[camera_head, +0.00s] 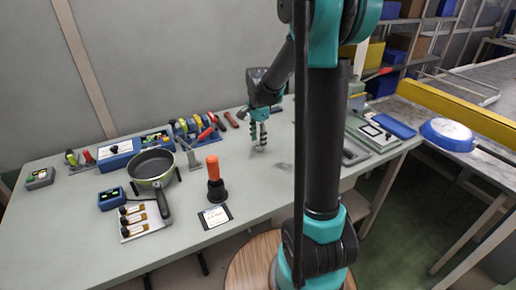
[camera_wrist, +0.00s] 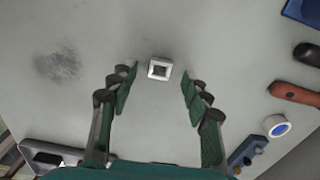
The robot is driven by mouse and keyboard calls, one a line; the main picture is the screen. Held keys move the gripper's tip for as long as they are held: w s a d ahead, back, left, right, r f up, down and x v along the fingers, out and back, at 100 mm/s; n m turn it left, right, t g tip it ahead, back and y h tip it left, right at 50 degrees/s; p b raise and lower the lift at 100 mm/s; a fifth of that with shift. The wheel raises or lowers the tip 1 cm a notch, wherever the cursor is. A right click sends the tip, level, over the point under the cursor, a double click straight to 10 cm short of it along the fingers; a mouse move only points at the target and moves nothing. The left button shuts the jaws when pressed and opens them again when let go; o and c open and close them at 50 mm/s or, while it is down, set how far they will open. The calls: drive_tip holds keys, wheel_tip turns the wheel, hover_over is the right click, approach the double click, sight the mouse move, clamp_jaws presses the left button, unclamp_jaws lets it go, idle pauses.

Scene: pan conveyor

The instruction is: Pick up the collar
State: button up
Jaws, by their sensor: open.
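The collar (camera_wrist: 160,68) is a small, square, silver-grey ring with a dark centre. It lies flat on the grey table. In the wrist view it sits between the tips of my open gripper (camera_wrist: 159,80), with a gap on each side and nothing held. In the head view my gripper (camera_head: 259,138) points down at the middle of the table, above the small collar (camera_head: 259,149). I cannot tell the exact height of the fingertips over the table.
Several hand tools (camera_head: 200,130) line the back. In the wrist view, a tape roll (camera_wrist: 276,125) and a brown handle (camera_wrist: 296,95) lie right. The table around the collar is clear.

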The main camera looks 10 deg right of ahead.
drive_tip(key=shift+f, duration=0.9)
drive_tip(key=c, duration=0.9)
